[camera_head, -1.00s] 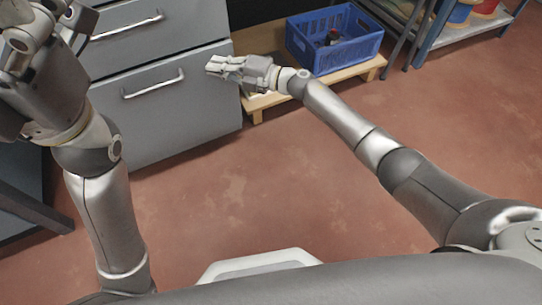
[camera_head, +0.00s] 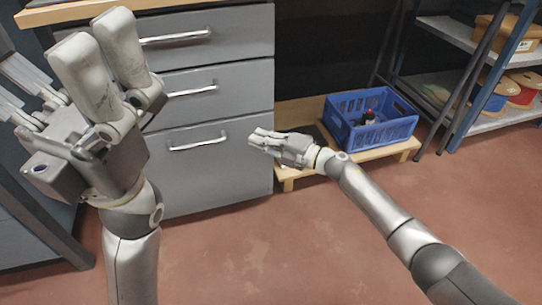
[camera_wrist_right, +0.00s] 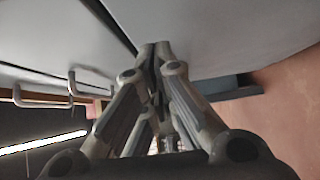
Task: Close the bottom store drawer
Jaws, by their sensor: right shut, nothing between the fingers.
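The bottom store drawer (camera_head: 215,178) is the lowest grey front of the cabinet in the head view, with a bar handle (camera_head: 198,141). Its front looks about level with those above; I cannot tell whether it is fully flush. My right gripper (camera_head: 254,139) is shut and empty at the upper right part of this drawer front. In the right wrist view its fingertips (camera_wrist_right: 155,50) are close to a grey front, beside a dark gap between two fronts. Contact cannot be told. My left gripper (camera_head: 98,42) is raised, empty and looks open, partly covering the cabinet's left side.
Two more drawers with handles (camera_head: 178,39) sit above. A blue crate (camera_head: 372,135) holding a dark bottle stands on a low wooden platform (camera_head: 290,175) right of the cabinet. A metal shelf with spools (camera_head: 490,103) stands farther right. The red floor in front is clear.

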